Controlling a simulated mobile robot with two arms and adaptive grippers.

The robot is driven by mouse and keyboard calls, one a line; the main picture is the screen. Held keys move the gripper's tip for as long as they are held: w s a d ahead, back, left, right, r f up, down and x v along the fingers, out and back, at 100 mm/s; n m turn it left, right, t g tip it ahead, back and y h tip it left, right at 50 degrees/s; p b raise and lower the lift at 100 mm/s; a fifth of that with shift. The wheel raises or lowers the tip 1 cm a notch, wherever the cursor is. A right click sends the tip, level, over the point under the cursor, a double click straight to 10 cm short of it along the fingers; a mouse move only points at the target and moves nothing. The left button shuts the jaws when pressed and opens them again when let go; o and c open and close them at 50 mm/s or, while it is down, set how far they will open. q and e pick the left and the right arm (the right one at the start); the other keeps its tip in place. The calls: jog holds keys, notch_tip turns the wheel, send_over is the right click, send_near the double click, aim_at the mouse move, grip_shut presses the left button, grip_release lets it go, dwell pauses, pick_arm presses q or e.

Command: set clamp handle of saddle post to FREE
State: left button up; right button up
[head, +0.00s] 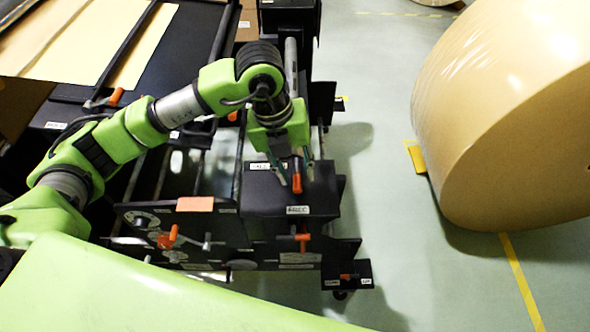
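The saddle post (262,198) is a black box-shaped block in the middle of the head view. Its clamp handle (297,184) has an orange grip, whose end points toward the label reading FREE (298,210) on the near edge. A second label (266,166) on the far left of the block is partly covered and too small to read. My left gripper (296,180) reaches down over the block from above. Its two fingers are apart, one on each side of the orange grip, and I see no clear contact. My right gripper is not in view.
A black machine panel (240,255) with other orange handles (168,237) (303,238) lies close in front. A large kraft paper roll (500,120) stands on the floor at right. Pale green floor (385,220) between roll and machine is clear.

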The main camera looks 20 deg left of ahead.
pick_arm(q)
jog(key=shift+r, duration=0.1)
notch_tip(320, 180, up, 12)
jog(key=a, duration=0.2)
jog(key=shift+s+a+f, duration=0.15)
jog(key=shift+s+f, duration=0.1)
jog(key=shift+s, duration=0.15)
dwell(0.4)
